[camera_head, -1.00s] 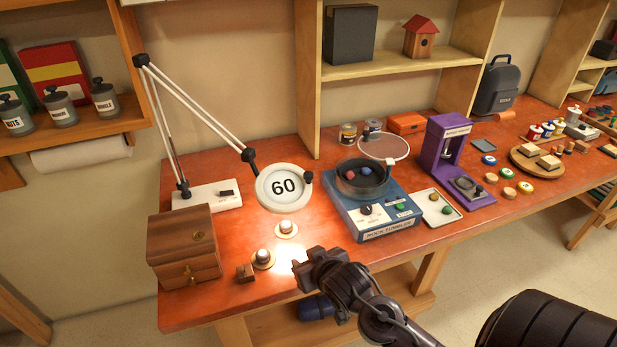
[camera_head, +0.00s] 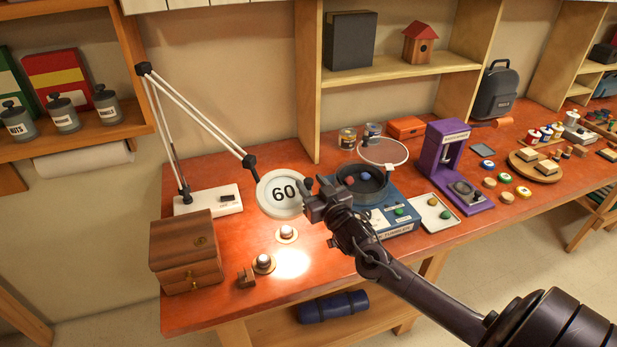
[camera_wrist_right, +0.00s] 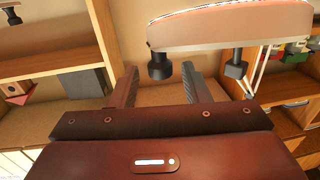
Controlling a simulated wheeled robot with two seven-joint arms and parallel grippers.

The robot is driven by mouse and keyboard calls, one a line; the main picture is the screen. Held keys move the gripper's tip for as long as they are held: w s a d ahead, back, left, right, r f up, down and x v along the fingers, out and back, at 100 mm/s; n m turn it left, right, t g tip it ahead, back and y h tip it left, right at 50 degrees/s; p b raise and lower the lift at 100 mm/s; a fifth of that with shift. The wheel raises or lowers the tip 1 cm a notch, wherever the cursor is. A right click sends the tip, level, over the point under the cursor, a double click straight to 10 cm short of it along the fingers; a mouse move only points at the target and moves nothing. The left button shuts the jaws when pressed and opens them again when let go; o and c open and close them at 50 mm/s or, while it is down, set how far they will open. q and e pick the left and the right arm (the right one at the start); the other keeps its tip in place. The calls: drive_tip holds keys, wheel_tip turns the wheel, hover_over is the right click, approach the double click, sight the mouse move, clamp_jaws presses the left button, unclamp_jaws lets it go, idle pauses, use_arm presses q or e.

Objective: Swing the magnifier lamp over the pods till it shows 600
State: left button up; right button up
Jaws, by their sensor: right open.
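The magnifier lamp's round white head (camera_head: 283,212) reads 60 and hangs over the bench on its jointed arm (camera_head: 204,122). A dark knob sits at the head's right edge. Two small domed pods, one (camera_head: 286,231) behind the other (camera_head: 264,261), sit on round bases below the head. My right gripper (camera_head: 316,192) is open beside the knob side of the head. In the right wrist view the dark knob (camera_wrist_right: 160,66) appears between my open fingers (camera_wrist_right: 160,84), under the lamp head (camera_wrist_right: 232,26); I cannot tell whether they touch. My left gripper is not in view.
A bright light spot (camera_head: 291,263) falls right of the front pod. A wooden drawer box (camera_head: 186,252) and a small wooden block (camera_head: 246,278) stand left. The blue rock tumbler (camera_head: 398,222) stands right, partly behind my arm, with a purple press (camera_head: 447,160) beyond.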

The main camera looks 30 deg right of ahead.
drive_tip(key=shift+w, duration=1.1)
drive_tip(key=shift+d, duration=0.1)
clamp_jaws()
